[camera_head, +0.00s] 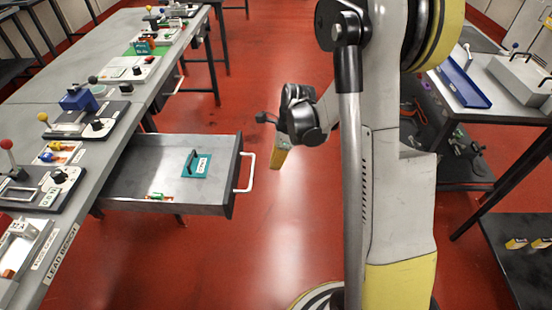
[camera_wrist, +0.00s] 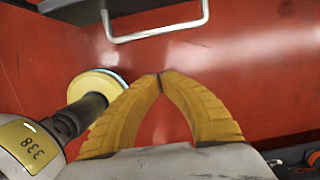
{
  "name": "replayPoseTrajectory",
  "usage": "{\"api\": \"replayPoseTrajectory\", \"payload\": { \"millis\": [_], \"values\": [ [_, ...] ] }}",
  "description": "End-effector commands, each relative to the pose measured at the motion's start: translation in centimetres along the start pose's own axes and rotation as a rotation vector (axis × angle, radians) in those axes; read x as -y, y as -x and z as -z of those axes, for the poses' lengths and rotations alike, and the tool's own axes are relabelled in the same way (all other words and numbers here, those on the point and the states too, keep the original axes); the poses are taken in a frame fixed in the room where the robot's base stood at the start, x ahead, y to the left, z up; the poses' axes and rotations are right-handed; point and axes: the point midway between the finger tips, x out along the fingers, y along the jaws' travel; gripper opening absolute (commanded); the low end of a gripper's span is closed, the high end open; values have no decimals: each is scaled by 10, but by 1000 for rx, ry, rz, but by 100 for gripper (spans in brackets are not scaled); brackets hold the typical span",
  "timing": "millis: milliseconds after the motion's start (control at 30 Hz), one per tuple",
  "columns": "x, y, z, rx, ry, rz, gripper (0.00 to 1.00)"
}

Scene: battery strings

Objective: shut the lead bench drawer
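The lead bench (camera_head: 75,215), named by a label on its edge, runs along the left of the head view. Its grey drawer (camera_head: 130,190) stands pulled out into the aisle. A white bar handle (camera_head: 248,172) is on the drawer's front. The handle (camera_wrist: 155,36) also shows at the top of the wrist view, ahead of the fingers and apart from them. My gripper (camera_head: 277,160) is just right of the handle with its yellow fingers pointing down. In the wrist view my fingertips (camera_wrist: 160,78) meet with nothing between them.
The drawer holds a teal labelled piece (camera_head: 196,164) and a small green item (camera_head: 157,196). Devices with knobs and levers line the bench top. Another table (camera_head: 490,105) with a blue tray (camera_head: 463,82) stands right of my arm. Red floor is clear around the drawer front.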

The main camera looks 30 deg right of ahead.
Motion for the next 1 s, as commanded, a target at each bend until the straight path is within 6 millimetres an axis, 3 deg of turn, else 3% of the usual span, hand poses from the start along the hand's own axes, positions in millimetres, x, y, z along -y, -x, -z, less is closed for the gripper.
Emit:
{"api": "replayPoseTrajectory", "payload": {
  "millis": [33, 200, 500, 1000],
  "values": [
    [0, -16, 1, 0, 1, 0, 0],
    [0, -48, -1, 0, 3, 0, 0],
    [0, -57, -34, 0, 3, 1, 0],
    [2, -57, -40, 0, 2, 1, 0]
  ]
}}
